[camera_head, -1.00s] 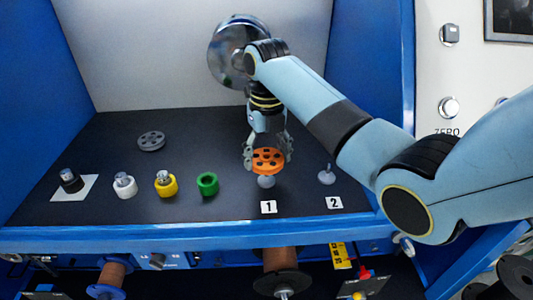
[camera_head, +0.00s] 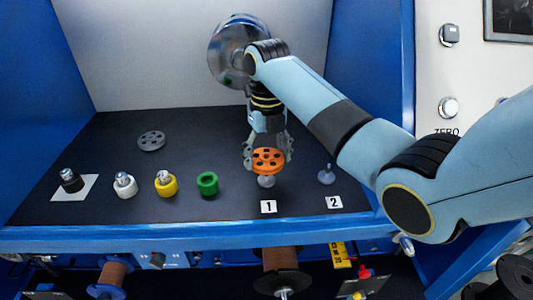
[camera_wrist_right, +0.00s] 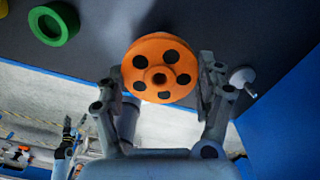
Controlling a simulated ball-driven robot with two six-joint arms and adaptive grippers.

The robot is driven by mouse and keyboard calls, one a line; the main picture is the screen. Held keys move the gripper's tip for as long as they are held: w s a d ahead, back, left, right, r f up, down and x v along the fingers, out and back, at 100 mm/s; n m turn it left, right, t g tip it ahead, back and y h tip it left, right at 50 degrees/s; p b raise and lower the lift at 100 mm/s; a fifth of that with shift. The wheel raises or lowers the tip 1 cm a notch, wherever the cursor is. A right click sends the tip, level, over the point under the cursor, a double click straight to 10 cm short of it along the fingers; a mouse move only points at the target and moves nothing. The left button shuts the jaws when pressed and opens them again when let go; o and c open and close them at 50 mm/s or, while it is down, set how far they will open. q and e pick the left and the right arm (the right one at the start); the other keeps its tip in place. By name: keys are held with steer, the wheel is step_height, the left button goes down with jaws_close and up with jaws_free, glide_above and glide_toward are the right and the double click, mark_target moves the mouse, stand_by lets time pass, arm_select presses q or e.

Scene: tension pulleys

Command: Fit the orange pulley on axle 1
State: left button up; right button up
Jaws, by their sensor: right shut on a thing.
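The orange pulley (camera_head: 268,161) is a flat disc with several round holes and a centre hub. Whether the pulley touches the axle tip is hidden. In the right wrist view the orange pulley (camera_wrist_right: 159,69) sits between the two fingers (camera_wrist_right: 160,85). Axle 2 (camera_head: 326,176) stands bare to the right, behind label "2".
A green ring (camera_head: 208,183), a yellow collar (camera_head: 165,184), a white collar (camera_head: 125,185) and a black knob (camera_head: 71,180) on a white card stand in a row to the left. A grey pulley (camera_head: 151,141) lies farther back. Blue walls flank the dark shelf.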

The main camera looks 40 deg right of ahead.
mark_target(267, 179)
steer(key=shift+f+b, duration=1.4)
steer(key=shift+f, duration=0.05)
steer(key=shift+f, duration=0.15)
steer(key=shift+f+b, duration=0.7)
steer(key=shift+b, duration=0.15)
steer(key=shift+f, duration=0.1)
steer(key=o, duration=1.4)
steer(key=shift+c, duration=0.2)
step_height(267, 179, up, 8)
steer(key=shift+f, duration=0.25)
